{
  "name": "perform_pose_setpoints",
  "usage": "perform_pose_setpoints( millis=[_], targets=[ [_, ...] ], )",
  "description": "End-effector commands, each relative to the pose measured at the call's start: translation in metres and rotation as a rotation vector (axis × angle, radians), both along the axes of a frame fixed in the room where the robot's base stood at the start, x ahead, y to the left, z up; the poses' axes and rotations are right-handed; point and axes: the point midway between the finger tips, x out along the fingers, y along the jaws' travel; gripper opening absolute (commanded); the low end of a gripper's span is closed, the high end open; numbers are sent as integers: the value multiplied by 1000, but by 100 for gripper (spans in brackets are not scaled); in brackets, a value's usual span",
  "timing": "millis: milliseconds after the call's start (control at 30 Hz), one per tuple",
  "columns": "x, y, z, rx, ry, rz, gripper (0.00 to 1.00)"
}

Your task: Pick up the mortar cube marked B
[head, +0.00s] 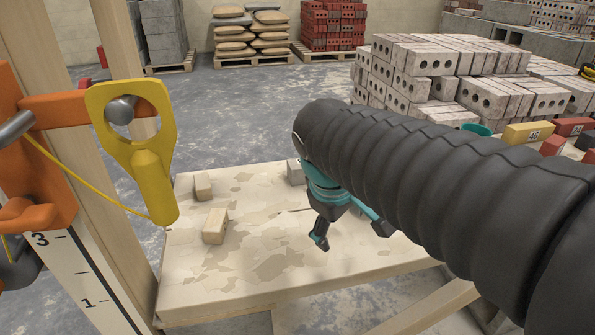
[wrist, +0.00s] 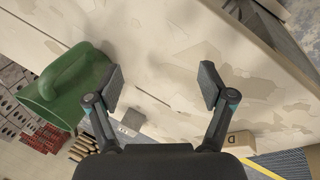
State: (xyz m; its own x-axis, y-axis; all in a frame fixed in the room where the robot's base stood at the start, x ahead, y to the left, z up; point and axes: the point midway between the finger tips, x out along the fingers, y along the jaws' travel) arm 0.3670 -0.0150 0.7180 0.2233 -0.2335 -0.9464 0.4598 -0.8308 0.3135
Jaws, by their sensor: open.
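My gripper (head: 348,240) hangs over the beige-topped table, partly hidden by my black arm. In the wrist view my gripper (wrist: 163,85) is open, with nothing between its fingertips. A tan block (wrist: 240,142) with a dark letter sits by the right finger's base; the letter is too small to read surely as B or D. A small grey block (wrist: 132,120) shows beyond the left finger. A grey block (head: 296,172) stands behind my gripper.
A green handled vessel (wrist: 68,88) is close to the left finger in the wrist view. A yellow hook piece (head: 150,185) and wooden posts stand left of the table (head: 190,295). Stacked pale bricks (head: 410,75) are behind right. The table's front left is clear.

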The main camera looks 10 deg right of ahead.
Motion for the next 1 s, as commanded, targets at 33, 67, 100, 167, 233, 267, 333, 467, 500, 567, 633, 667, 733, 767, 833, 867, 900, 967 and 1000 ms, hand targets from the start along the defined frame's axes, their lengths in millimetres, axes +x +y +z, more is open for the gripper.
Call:
perform_pose_setpoints(
  millis=[33, 67, 100, 167, 233, 267, 333, 467, 500, 567, 633, 667, 733, 767, 833, 867, 900, 967, 1000],
  targets=[
    [13, 0, 1, -48, 42, 49, 81],
    [20, 0, 2, -75, 66, 79, 81],
    [28, -1, 3, -113, 98, 116, 81],
    [42, -1, 5, -172, 145, 170, 81],
    [59, -1, 8, -237, 202, 232, 81],
    [66, -1, 9, -266, 225, 257, 81],
    [83, 0, 10, -331, 283, 317, 81],
    [115, 6, 11, -452, 390, 418, 81],
    [125, 9, 11, -489, 423, 448, 81],
    [140, 13, 11, -545, 473, 490, 81],
    [157, 20, 11, -609, 531, 538, 81],
    [164, 23, 10, -636, 557, 555, 81],
    [181, 32, 8, -700, 616, 599, 81],
    [188, 35, 8, -726, 641, 614, 81],
    [202, 45, 5, -785, 698, 650, 81],
    [208, 49, 4, -809, 721, 663, 81],
    [216, 55, 3, -838, 749, 677, 81],
    [225, 63, 1, -877, 787, 697, 81],
    [230, 67, 0, -899, 808, 707, 81]
  ],
)
